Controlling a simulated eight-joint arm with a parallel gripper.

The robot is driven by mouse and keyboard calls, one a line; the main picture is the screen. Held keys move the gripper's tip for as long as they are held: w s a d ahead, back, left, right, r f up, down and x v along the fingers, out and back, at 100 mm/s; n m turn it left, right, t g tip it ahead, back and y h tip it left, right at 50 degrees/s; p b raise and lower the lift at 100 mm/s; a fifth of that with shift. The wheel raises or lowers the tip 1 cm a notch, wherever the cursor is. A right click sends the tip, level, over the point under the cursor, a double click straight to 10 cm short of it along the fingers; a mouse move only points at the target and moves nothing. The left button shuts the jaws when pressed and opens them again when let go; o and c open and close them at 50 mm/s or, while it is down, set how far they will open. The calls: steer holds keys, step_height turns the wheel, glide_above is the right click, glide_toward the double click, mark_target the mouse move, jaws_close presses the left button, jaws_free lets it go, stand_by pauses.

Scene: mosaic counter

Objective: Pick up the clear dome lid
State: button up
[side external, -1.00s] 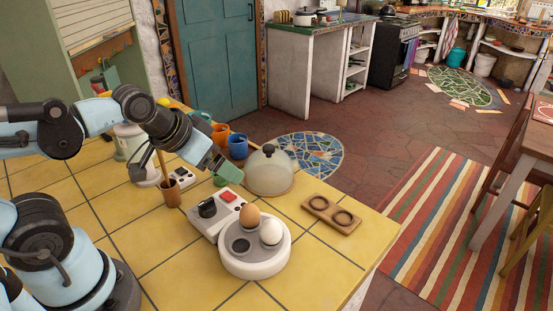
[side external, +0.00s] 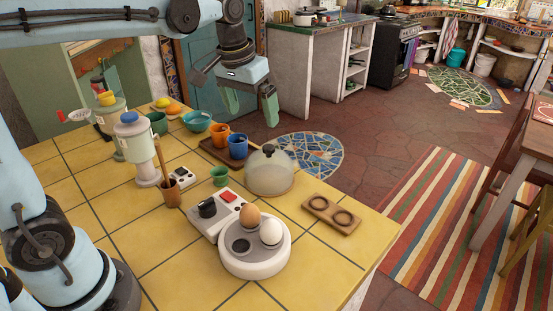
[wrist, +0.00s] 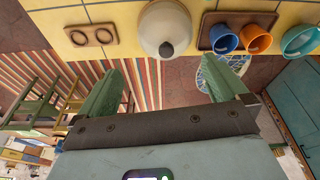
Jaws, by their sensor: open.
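The clear dome lid (side external: 268,172) with a dark knob sits on the yellow tiled counter near its far edge. In the wrist view the dome (wrist: 165,27) is at the top centre, its knob pointing toward the camera. My gripper (side external: 252,114) is raised above and behind the dome, pointing down, apart from it. Its two green fingers (wrist: 163,92) are spread wide with nothing between them.
A tray with orange and blue mugs (side external: 238,146) stands left of the dome. A wooden holder with two round recesses (side external: 331,214) is at its right.

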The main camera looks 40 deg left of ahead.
steer(key=g, duration=0.2)
glide_above(270, 146)
steer(key=s, duration=0.1)
steer(key=f+n, duration=0.1)
steer(key=shift+g, duration=0.3)
steer(key=f, duration=0.8)
steer(key=w+f, duration=0.1)
steer(key=f, duration=0.3)
steer(key=shift+a+f, duration=0.1)
steer(key=shift+f, duration=0.1)
steer(key=shift+c, duration=0.5)
jaws_close()
